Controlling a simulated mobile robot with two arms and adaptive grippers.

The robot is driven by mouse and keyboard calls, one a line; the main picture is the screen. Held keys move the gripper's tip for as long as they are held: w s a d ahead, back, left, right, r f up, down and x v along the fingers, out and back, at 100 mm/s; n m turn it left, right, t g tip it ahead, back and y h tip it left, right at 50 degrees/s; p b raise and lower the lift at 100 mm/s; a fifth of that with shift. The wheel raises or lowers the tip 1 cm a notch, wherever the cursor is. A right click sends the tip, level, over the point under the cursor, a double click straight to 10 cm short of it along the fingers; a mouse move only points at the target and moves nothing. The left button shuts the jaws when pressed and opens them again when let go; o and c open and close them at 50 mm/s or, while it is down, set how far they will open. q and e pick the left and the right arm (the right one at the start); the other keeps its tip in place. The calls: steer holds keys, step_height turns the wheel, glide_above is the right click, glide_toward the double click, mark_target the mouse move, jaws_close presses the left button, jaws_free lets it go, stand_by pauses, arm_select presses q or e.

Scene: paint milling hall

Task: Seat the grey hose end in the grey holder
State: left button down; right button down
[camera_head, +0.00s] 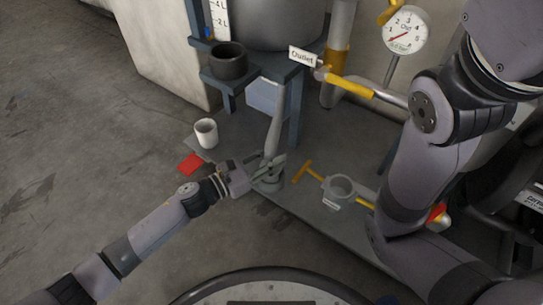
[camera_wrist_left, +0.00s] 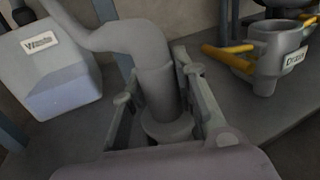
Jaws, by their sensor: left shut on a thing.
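The grey hose (camera_head: 274,125) hangs down from below the tank. My left gripper (camera_head: 270,168) is shut on its lower end, low over the grey platform. In the left wrist view the hose end (camera_wrist_left: 156,90) stands nearly upright between the fingers, with a wider round collar (camera_wrist_left: 168,132) at the bottom. A grey round holder labelled Drain (camera_head: 340,186), with yellow handles, is to the right of the gripper and apart from the hose end; it also shows in the left wrist view (camera_wrist_left: 270,55). The hose end's underside is hidden. My right gripper is out of view.
A dark open cup (camera_head: 228,62) sits on a blue bracket. A white mug (camera_head: 206,133) and red card (camera_head: 191,163) are left of the gripper. The Waste container (camera_wrist_left: 55,65) stands behind. A yellow outlet lever (camera_head: 350,86) projects above. My right arm fills the right side.

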arm_select(q)
steer(key=shift+f, duration=0.2)
steer(key=c, duration=1.5)
jaws_free()
steer(key=o, duration=0.3)
steer(key=shift+f, duration=0.15)
steer(key=v, duration=1.2)
